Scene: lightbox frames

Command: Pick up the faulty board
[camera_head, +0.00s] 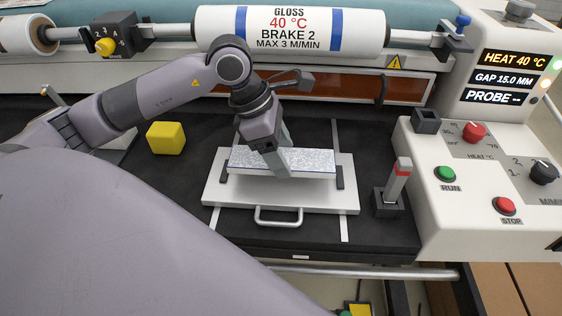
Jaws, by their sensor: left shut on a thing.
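A flat board (316,161) with a speckled grey-white top lies on a white tray (222,192) with a front handle. Small dark stops (339,177) stand at its left and right ends. My left gripper (284,171) reaches down over the middle of the board, its fingers shut on it. The fingers hide part of the board, and I cannot tell whether it is lifted clear of the tray. No marking of a fault can be made out. My right gripper is not in view.
A yellow block (166,138) sits left on the black bed (150,180). A red-tipped probe stands in a holder (388,202) right of the tray. Behind is a printed roll (290,32). A control panel (480,180) with knobs, buttons and displays is at right.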

